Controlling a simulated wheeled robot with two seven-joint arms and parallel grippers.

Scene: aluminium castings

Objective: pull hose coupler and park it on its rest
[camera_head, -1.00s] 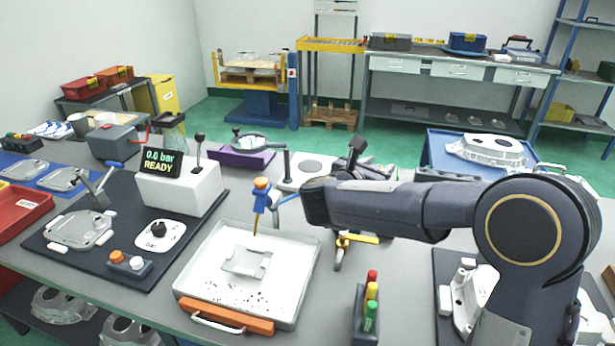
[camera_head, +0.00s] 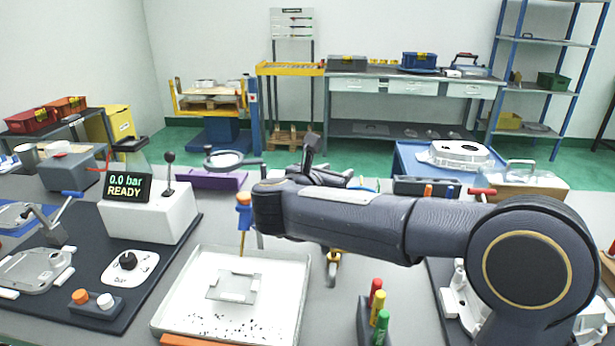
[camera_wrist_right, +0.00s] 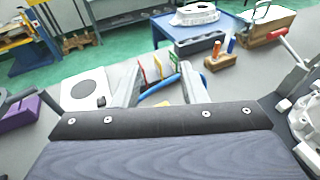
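My right arm crosses the head view from the right, and its gripper (camera_head: 320,172) is over the table, partly hidden behind my forearm. In the right wrist view the gripper (camera_wrist_right: 160,90) shows two pale fingers spread apart, with nothing visibly clamped between them. A blue hose (camera_wrist_right: 158,88) curves across the gap beyond or between the fingers; contact cannot be told. Small red, yellow and green upright pieces stand near it. The coupler itself and its rest cannot be clearly made out. My left gripper is not in view.
A white tray (camera_head: 185,312) with a grey plate lies in front. A display box (camera_head: 165,215) stands at left. Red, yellow and green capped pieces (camera_head: 378,310) stand right of the tray. A blue cart (camera_head: 415,165) and a wooden block (camera_wrist_right: 222,60) are farther back.

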